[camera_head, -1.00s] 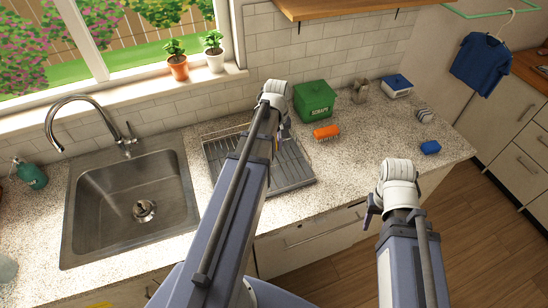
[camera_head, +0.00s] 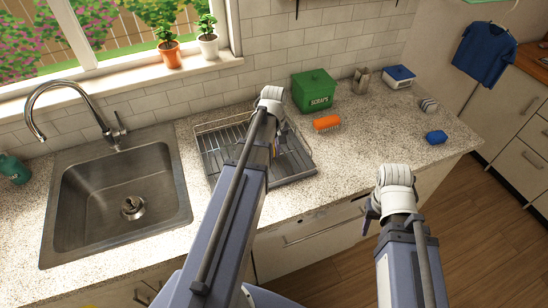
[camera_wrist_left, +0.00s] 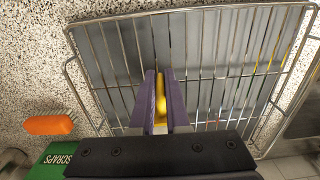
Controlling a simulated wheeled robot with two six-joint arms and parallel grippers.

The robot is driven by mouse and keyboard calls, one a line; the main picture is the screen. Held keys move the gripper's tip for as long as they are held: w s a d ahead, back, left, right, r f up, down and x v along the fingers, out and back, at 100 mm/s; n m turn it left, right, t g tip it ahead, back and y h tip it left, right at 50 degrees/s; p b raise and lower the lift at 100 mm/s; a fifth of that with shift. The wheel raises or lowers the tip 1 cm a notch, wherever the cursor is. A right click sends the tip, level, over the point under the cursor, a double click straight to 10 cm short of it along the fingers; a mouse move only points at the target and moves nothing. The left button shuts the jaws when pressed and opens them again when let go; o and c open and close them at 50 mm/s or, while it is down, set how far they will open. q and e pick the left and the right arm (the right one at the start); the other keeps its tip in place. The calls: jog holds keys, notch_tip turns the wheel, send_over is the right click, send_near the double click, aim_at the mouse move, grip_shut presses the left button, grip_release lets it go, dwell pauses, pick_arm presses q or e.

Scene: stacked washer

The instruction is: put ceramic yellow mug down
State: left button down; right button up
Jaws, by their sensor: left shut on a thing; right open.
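In the left wrist view my left gripper (camera_wrist_left: 160,103) is shut on the yellow mug (camera_wrist_left: 160,88). Only a narrow yellow strip of the mug shows between the purple fingers; its shape is hidden. The gripper is over the wire dish rack (camera_wrist_left: 112,62); I cannot tell whether the mug touches it. In the head view the dish rack (camera_head: 212,160) stands right of the sink, and my left gripper (camera_head: 278,138) is at it, mostly hidden behind my arm. My right gripper (camera_head: 371,212) is open and empty, in front of the counter edge.
A green scraps bin (camera_head: 313,90) and an orange brush (camera_head: 326,123) stand just right of the rack. A blue sponge (camera_head: 436,137) lies further right. The sink (camera_head: 75,205) is at the left. The speckled counter (camera_head: 375,135) has free room right of the rack.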

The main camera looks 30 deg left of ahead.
pick_arm(q)
jog(key=shift+f, duration=0.6)
jog(key=shift+r, duration=0.15)
pick_arm(e)
jog(key=shift+f, duration=0.45)
jog(key=shift+f, duration=0.15)
pick_arm(q)
jog(key=c, duration=1.3)
grip_release()
jog(key=shift+c, duration=0.2)
jog(key=o, duration=0.4)
notch_tip(320, 180, up, 12)
jog(key=p, duration=1.2)
jog(key=shift+r, duration=0.1)
pick_arm(e)
notch_tip(320, 180, up, 12)
